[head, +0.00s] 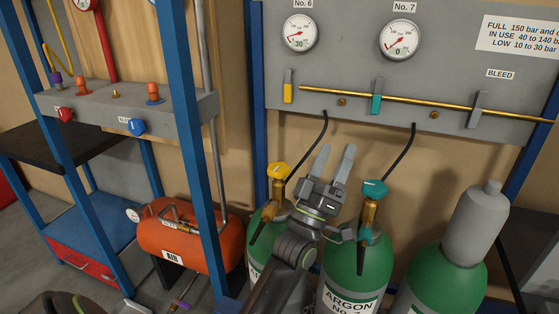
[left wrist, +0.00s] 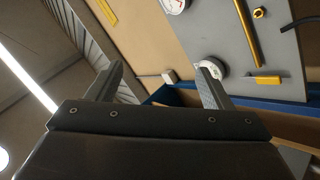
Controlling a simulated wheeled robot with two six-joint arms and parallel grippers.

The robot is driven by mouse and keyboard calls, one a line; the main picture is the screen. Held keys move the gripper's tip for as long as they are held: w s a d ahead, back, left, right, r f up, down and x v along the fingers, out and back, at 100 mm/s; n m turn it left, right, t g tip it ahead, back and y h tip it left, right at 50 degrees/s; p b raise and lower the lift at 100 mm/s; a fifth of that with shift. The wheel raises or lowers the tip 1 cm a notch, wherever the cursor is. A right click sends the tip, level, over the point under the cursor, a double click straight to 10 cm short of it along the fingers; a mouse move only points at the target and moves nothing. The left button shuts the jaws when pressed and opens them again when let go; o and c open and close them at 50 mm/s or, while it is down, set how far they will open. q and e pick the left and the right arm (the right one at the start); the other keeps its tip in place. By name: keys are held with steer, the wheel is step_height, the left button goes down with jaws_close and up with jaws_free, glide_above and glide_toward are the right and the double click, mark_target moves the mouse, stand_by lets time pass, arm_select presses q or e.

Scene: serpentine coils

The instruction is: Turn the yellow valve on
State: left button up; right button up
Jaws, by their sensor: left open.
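A yellow valve knob (head: 278,171) sits on top of the left green cylinder (head: 258,262), with a brass stem below it. A separate yellow lever (head: 288,87) hangs upright on the grey panel under gauge No. 6; a yellow lever on the panel also shows in the left wrist view (left wrist: 264,79). My left gripper (head: 335,163) is open and empty, with its fingers pointing up. In the head view it appears right of the yellow knob and below the panel. The left wrist view shows the fingers (left wrist: 161,82) apart with nothing between them. My right gripper is not seen.
A teal knob (head: 374,189) tops the ARGON cylinder (head: 356,275) just right of my left gripper. A capped cylinder (head: 440,278) stands farther right. Black hoses (head: 400,152) hang from the panel (head: 440,75). A blue post (head: 198,150) and orange air tank (head: 180,238) stand left.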

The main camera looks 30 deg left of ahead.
arm_select(q)
steer(key=s+a+f+m+g+y+p, duration=0.2)
steer(key=s+a+f+m+g+y, duration=0.1)
steer(key=f+g, duration=0.35)
steer(key=g+y+p, duration=0.2)
steer(key=g+y, duration=0.3)
steer(key=y, duration=0.1)
glide_toward(279, 169)
steer(key=p+x, duration=0.1)
steer(key=x, duration=0.2)
steer(key=p+x, duration=0.1)
steer(key=x, duration=0.3)
steer(key=f+p+x, duration=0.1)
steer(key=x, duration=0.3)
steer(key=shift+w+a, duration=0.15)
steer(key=shift+a, duration=0.1)
steer(key=shift+c, duration=0.2)
steer(key=c, duration=0.9)
steer(key=shift+c, duration=0.2)
